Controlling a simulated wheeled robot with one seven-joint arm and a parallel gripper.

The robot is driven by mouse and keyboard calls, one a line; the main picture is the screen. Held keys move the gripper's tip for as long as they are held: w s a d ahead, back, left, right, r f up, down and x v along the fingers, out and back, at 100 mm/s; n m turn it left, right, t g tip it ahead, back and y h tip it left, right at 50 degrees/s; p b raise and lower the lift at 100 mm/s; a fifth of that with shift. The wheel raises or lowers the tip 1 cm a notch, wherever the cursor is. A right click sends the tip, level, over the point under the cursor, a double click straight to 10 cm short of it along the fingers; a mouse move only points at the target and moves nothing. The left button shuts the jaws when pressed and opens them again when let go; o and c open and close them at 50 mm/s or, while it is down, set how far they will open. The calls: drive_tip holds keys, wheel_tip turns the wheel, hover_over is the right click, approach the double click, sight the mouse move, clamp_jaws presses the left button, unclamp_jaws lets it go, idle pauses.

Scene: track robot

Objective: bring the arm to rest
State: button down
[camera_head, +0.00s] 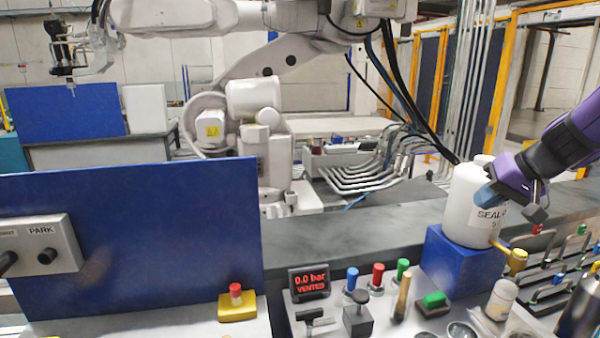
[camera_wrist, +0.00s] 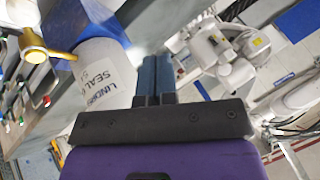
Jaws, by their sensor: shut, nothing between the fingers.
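My purple arm reaches in from the right edge of the head view. My gripper (camera_head: 486,195) shows there in front of the white container's upper part. In the wrist view the two dark blue fingers of my gripper (camera_wrist: 156,62) lie side by side, shut and empty. The white container (camera_head: 462,215), with a "SEAL" label and a yellow tap, stands upright on a blue block (camera_head: 455,262). It also shows in the wrist view (camera_wrist: 98,55), left of the fingers. I cannot tell whether the gripper touches it.
A grey box marked PARK (camera_head: 40,245) is on a blue panel (camera_head: 150,215) at the left. A red display reading 0.0 bar, VENTED (camera_head: 310,281) stands among coloured handles and small tools on the bench. A large white robot arm (camera_head: 255,100) stands behind the dark ledge (camera_head: 350,240).

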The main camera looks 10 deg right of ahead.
drive_tip(key=s+a+r+n+g+h, duration=0.1)
drive_tip(key=s+a+r+n+h, duration=0.2)
drive_tip(key=s+a, duration=1)
drive_tip(key=s+r, duration=0.2)
drive_tip(key=s, duration=0.2)
drive_tip(key=shift+a+r+h, duration=0.15)
drive_tip(key=shift+a+h, duration=0.15)
drive_tip(key=shift+a, duration=0.1)
drive_tip(key=shift+w, duration=0.15)
idle(1.5)
drive_tip(key=w+d+f+m+y, duration=0.2)
drive_tip(key=w+d+y, duration=0.1)
drive_tip(key=w+d, duration=0.9)
drive_tip(key=w+d+f+m+t, duration=0.1)
drive_tip(key=w+d+f+m, duration=0.1)
drive_tip(key=d, duration=0.7)
drive_tip(key=w+d+f+m+t+h, duration=0.1)
drive_tip(key=w+d+f, duration=0.3)
drive_tip(key=d, duration=0.6)
drive_tip(key=shift+w+d+f+m+t, duration=0.25)
drive_tip(key=shift+f+m+t, duration=0.35)
drive_tip(key=shift+m+t, duration=0.2)
